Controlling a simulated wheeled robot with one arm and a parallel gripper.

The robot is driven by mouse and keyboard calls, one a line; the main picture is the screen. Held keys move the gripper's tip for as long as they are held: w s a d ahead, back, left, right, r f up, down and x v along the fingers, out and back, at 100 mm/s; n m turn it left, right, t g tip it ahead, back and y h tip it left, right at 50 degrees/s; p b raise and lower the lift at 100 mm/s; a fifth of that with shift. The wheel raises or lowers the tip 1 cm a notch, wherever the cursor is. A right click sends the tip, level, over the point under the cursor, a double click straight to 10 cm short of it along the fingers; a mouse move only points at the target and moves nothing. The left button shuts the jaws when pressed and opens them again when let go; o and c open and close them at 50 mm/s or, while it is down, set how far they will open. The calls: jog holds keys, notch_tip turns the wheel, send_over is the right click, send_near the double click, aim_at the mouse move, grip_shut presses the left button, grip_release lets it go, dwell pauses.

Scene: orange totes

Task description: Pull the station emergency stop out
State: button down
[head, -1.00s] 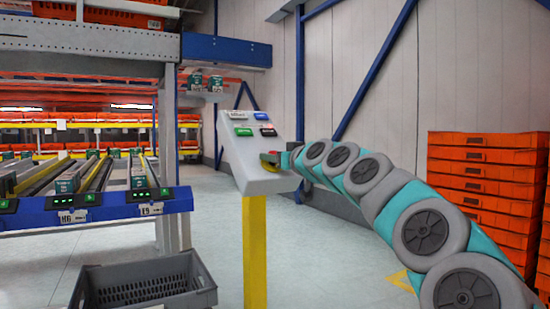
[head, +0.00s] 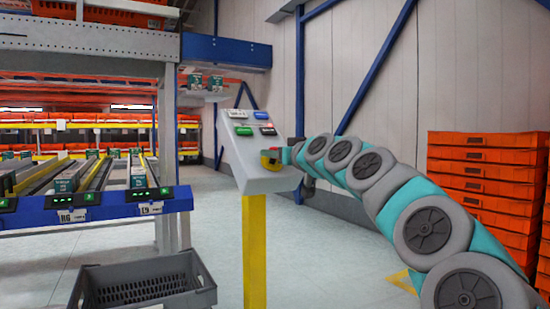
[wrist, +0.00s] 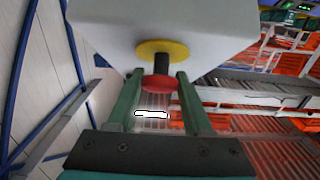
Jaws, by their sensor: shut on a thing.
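The emergency stop has a red cap (wrist: 158,83), a dark stem and a round yellow base plate (wrist: 162,50) on the grey station box. In the wrist view the cap stands off the plate with the dark stem showing between. My gripper (wrist: 159,76) has its green fingers on either side of the cap and stem and is shut on the stop. In the head view my gripper (head: 281,156) is at the lower right of the sloped station panel (head: 240,150), where yellow and a little red show. The cap is mostly hidden there.
The panel has several coloured buttons and stands on a yellow post (head: 255,250). A grey crate (head: 145,288) is at the lower left, below a flow rack (head: 100,207). Orange totes (head: 485,190) are stacked at the right. Open floor lies behind the post.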

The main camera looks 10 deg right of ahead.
jog(key=shift+c, duration=1.5)
grip_release()
jog(key=shift+s+r, duration=0.1)
jog(key=shift+r, duration=0.05)
jog(key=v, duration=0.8)
